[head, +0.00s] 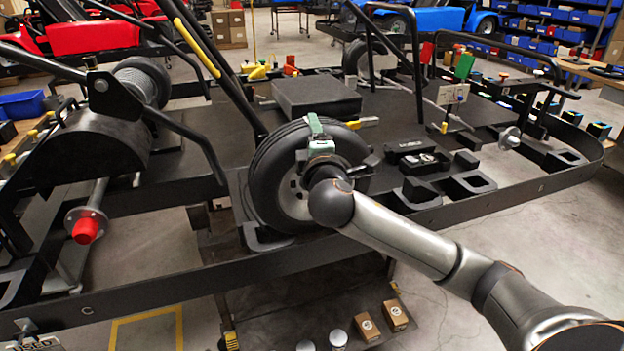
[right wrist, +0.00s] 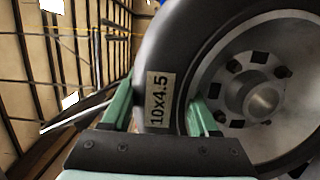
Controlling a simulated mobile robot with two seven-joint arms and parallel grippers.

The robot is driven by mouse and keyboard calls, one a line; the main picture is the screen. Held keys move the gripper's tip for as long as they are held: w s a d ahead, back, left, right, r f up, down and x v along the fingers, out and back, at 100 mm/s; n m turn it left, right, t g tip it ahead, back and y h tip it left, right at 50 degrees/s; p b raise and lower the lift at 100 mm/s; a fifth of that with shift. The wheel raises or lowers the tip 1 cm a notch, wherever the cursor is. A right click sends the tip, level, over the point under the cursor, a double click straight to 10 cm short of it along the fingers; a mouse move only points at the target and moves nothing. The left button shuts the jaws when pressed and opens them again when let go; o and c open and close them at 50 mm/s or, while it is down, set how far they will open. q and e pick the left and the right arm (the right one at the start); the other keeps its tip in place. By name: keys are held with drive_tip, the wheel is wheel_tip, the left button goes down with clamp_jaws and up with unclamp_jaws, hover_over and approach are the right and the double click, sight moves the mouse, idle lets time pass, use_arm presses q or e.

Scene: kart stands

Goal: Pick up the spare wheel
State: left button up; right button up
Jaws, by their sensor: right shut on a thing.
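The spare wheel (head: 265,185) is a black tyre on a grey rim, standing upright at the near edge of the kart's dark deck. In the right wrist view the wheel (right wrist: 258,97) fills the right side, with a "10x4.5" label on its tyre. My right gripper (head: 315,128) is at the top of the wheel. Its green fingers (right wrist: 162,108) are shut on the tyre, one on each side. A black chock (head: 262,238) is at the wheel's foot; whether the wheel rests on it I cannot tell. My left gripper is out of view.
A black flat box (head: 316,97) lies behind the wheel. Black holders (head: 465,186) stand to its right along the deck. A black tube (head: 232,70) rises close behind-left of the wheel. A winch-like drum (head: 143,80) stands at the left. Small brown boxes (head: 395,315) sit on a lower shelf.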

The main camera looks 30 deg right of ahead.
clamp_jaws()
drive_tip(key=shift+r, duration=0.3)
drive_tip(key=shift+r, duration=0.6)
drive_tip(key=a+r, duration=0.1)
drive_tip(key=r, duration=0.1)
drive_tip(key=s+a+r+p, duration=0.1)
drive_tip(key=a+r, duration=0.1)
drive_tip(key=r, duration=0.1)
drive_tip(key=a+r, duration=0.1)
drive_tip(key=r, duration=0.2)
drive_tip(key=shift+s+a, duration=0.3)
drive_tip(key=s+a+r, duration=0.3)
drive_tip(key=a, duration=0.5)
drive_tip(key=shift+a+r+p, duration=0.3)
drive_tip(key=shift+r+p, duration=0.05)
